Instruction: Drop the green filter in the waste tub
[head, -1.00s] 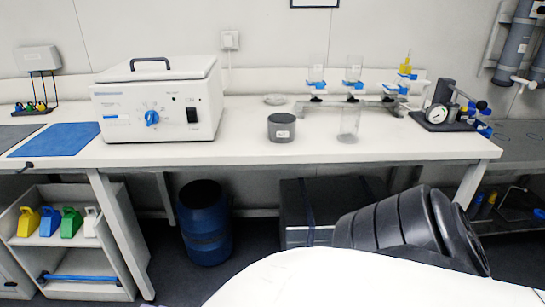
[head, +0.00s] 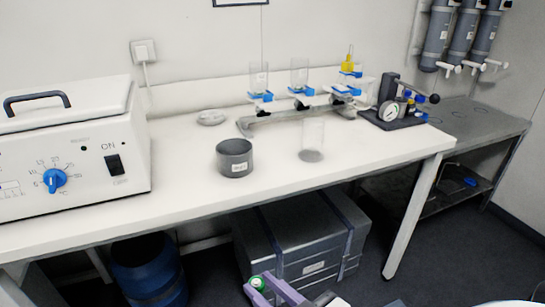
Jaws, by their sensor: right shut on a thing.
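The waste tub (head: 235,158) is a small dark grey open pot with a white label, upright on the white bench left of the clear cylinder. My right gripper (head: 259,288) shows at the bottom edge, with purple fingers, below and in front of the bench. It is shut on the green filter (head: 258,283), a small round green piece with a pale rim; the fingers hide part of it. The gripper is well apart from the tub. The tub's inside is mostly hidden. My left gripper is out of view.
A clear cylinder (head: 312,139) stands right of the tub. Behind is a filter rack (head: 300,104) with clear funnels. A white incubator (head: 70,150) fills the bench's left. A gauge pump (head: 393,112) stands at the right end. Grey cases (head: 300,245) and a blue drum (head: 150,272) sit beneath.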

